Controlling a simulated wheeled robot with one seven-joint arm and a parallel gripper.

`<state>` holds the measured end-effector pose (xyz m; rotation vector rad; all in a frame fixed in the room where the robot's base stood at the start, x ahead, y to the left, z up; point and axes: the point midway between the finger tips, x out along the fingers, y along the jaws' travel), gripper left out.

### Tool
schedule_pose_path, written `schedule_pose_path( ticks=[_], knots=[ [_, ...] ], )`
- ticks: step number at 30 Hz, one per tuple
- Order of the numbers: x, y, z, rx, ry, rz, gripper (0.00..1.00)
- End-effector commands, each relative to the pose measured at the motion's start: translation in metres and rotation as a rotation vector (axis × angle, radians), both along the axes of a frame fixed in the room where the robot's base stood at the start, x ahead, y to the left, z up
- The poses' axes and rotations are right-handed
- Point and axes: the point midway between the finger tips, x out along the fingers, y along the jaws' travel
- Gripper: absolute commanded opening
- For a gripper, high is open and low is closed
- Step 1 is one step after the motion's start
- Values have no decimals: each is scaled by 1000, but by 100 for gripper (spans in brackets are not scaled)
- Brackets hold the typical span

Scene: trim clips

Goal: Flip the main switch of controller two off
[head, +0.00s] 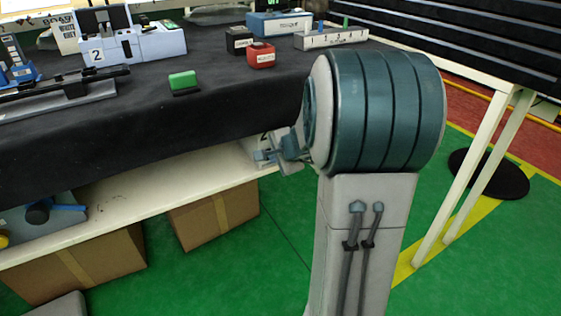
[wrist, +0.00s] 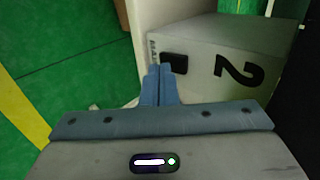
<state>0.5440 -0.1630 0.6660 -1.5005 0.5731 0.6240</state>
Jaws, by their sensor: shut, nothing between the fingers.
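Controller two is a grey box (wrist: 215,45) with a large black 2, filling the upper right of the wrist view. Its black main switch (wrist: 174,63) sits at the left end of its face, beside a partly readable MAIN label (wrist: 153,50). My gripper (wrist: 159,68) is shut and empty. Its blue fingertips are just left of the switch in the picture; I cannot tell whether they touch it. Which way the switch is set is not clear.
The black-covered table (head: 230,95) overhangs the white shelf (head: 130,205). Another device marked 2 (head: 135,45) stands on the tabletop, with a green block (head: 183,81) and a red block (head: 261,56). Cardboard boxes (head: 215,215) stand under the shelf. A white table leg (head: 465,180) is at right.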

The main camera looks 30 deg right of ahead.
Motion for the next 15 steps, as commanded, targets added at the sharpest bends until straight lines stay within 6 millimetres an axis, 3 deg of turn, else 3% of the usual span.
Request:
schedule_pose_path(
  ticks=[15],
  knots=[
    [6, 1, -6, 1, 0, 1, 0]
  ],
)
